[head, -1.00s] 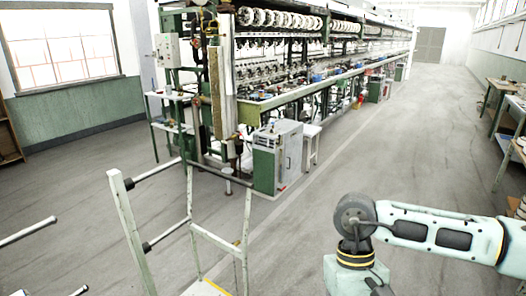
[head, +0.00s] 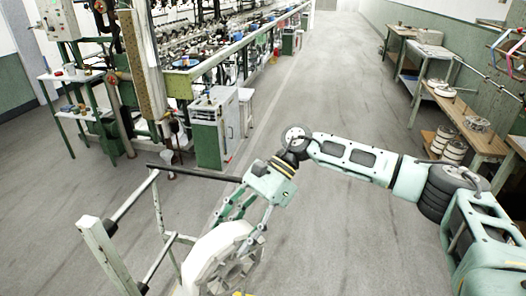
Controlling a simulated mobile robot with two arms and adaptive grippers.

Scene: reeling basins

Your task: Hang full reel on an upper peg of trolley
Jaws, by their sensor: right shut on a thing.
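The full reel (head: 210,254) is a white, spoked wheel shape at the bottom of the head view, its lower part cut off by the frame edge. My right gripper (head: 238,230) is shut on its upper rim and holds it at the trolley. The trolley (head: 97,252) is a pale frame with dark pegs, at the lower left. An upper peg (head: 195,173) shows above and left of the reel; another peg (head: 133,200) is on the left post. The reel overlaps the trolley's right side in the picture; I cannot tell whether they touch. My left gripper is out of view.
A grey-green cabinet (head: 213,135) and the long reeling machine (head: 220,66) stand behind the trolley. A small green table (head: 78,78) is at the far left. A bench (head: 470,130) with reels stands along the right wall. The aisle floor (head: 335,80) is clear.

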